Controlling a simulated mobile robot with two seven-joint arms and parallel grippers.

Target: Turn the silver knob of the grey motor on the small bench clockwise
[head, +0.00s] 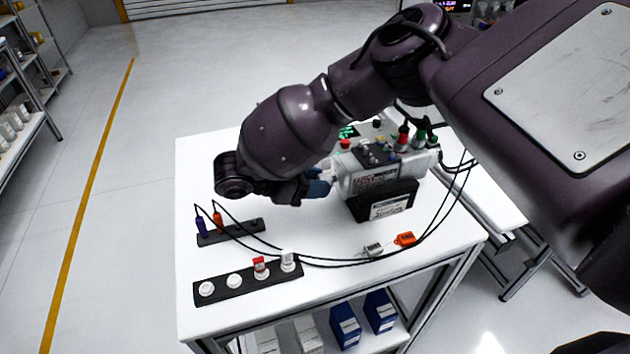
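The grey motor (368,172) sits on the small white bench (330,222), with a black base block bearing a white label in front. My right arm reaches across from the right above the motor and bends back down on its left. My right gripper (318,184), with blue fingertips, is at the motor's left end. I cannot make out the silver knob clearly; the gripper and wrist cover that end. Whether the fingers are open or closed around it cannot be told. My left gripper is not in view.
A black strip with round white sockets (248,283) lies at the bench's front left. A smaller strip (231,232) holds purple and orange plugs.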

